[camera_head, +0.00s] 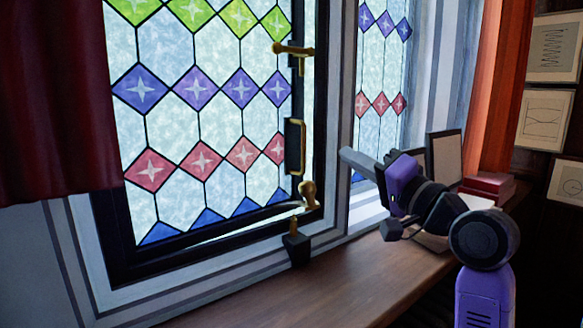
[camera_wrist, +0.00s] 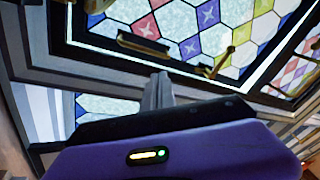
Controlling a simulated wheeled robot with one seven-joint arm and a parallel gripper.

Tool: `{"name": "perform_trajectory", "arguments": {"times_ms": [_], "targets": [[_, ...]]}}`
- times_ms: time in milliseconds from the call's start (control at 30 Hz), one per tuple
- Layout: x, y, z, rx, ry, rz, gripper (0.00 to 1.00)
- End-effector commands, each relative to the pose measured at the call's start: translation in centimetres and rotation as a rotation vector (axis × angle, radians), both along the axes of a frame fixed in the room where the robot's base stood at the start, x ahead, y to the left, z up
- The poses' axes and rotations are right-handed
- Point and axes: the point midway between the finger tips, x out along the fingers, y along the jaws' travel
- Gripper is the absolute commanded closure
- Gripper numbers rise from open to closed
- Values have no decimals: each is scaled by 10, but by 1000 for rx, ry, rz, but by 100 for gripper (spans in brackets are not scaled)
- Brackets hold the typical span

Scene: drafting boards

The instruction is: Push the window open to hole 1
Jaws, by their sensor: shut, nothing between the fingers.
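The window (camera_head: 200,120) has a black frame and stained glass with green, purple, red and blue diamonds. It also shows tilted in the wrist view (camera_wrist: 200,25). A brass handle (camera_head: 293,49) is on its right edge, with a black and brass plate (camera_head: 294,146) below. A brass pin on a black block (camera_head: 296,246) stands below on the sill side. No numbered holes can be made out. My gripper (camera_head: 345,155) is shut and empty, right of the window's edge; its fingertips (camera_wrist: 162,76) appear near the frame.
A wooden sill (camera_head: 330,285) runs below the window, mostly clear. A second stained glass pane (camera_head: 378,70) is to the right. Small standing frames (camera_head: 444,157) and red books (camera_head: 488,186) sit behind my arm. A dark red curtain (camera_head: 50,100) covers the left side.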

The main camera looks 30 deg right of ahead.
Motion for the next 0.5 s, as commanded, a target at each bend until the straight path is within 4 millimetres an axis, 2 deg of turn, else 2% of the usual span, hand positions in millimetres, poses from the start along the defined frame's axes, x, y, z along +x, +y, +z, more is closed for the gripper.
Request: {"name": "perform_trajectory", "arguments": {"times_ms": [67, 233, 333, 500], "targets": [[6, 12, -6, 144, 87, 80, 100], [9, 21, -35, 407, 261, 163, 100], [8, 24, -45, 493, 314, 180, 100], [13, 26, -46, 542, 331, 185, 100]]}}
